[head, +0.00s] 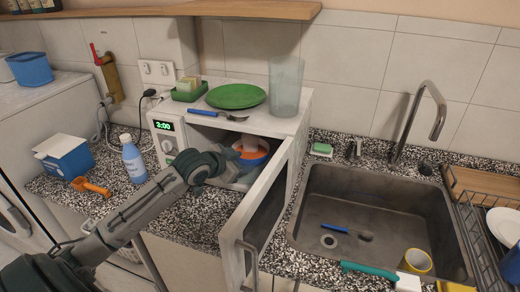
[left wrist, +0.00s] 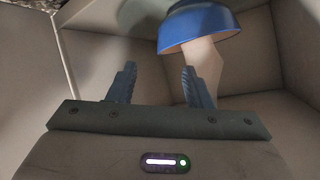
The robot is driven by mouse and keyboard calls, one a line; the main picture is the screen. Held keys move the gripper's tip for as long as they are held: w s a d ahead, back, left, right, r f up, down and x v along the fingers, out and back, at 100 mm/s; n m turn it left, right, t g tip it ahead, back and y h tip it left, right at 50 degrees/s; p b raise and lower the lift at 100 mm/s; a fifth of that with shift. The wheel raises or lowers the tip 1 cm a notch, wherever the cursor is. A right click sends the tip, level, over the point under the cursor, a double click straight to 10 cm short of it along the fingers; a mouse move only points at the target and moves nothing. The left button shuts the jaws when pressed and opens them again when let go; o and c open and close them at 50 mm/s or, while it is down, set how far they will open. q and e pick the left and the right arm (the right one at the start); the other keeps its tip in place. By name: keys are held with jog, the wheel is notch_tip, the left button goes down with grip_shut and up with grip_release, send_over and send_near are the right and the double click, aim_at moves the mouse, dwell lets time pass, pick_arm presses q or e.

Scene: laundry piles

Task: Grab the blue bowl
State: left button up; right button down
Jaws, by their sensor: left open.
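The blue bowl (head: 262,160) sits inside the open microwave (head: 290,124), with an orange inside and a pale block-like thing (head: 250,143) sticking out of it. My left gripper (head: 228,160) reaches into the microwave opening from the left, just left of the bowl and partly hiding it. In the left wrist view the bowl (left wrist: 200,28) is at the upper right, beyond the right finger. The left gripper's fingers (left wrist: 158,75) are apart with nothing between them. My right gripper does not show.
The microwave door (head: 262,215) stands open toward the front, to the right of my left arm. A green plate (head: 236,95), a glass (head: 286,87) and a spoon (head: 217,114) are on top of the microwave. A bottle (head: 133,158) stands left. The sink (head: 380,215) is right.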

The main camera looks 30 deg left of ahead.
aim_at(254, 160)
pick_arm(q)
jog(key=p+x, duration=0.1)
jog(key=x, duration=0.1)
jog(key=shift+w+f, duration=0.1)
jog(key=shift+w, duration=0.3)
jog(key=shift+x, duration=0.9)
jog(key=shift+w+f, duration=0.15)
jog(key=shift+w, duration=0.1)
jog(key=shift+w+a+f+p, duration=0.1)
jog(key=shift+w+f+p, duration=0.25)
jog(key=shift+w+p, duration=0.35)
jog(key=p+x, duration=0.1)
jog(key=x, duration=0.2)
jog(key=shift+s+a+f, duration=0.1)
jog(key=shift+a+f, duration=0.05)
jog(key=shift+f, duration=0.05)
jog(key=shift+w+f, duration=0.15)
jog(key=shift+w, duration=0.05)
jog(key=shift+s, duration=0.1)
grip_shut()
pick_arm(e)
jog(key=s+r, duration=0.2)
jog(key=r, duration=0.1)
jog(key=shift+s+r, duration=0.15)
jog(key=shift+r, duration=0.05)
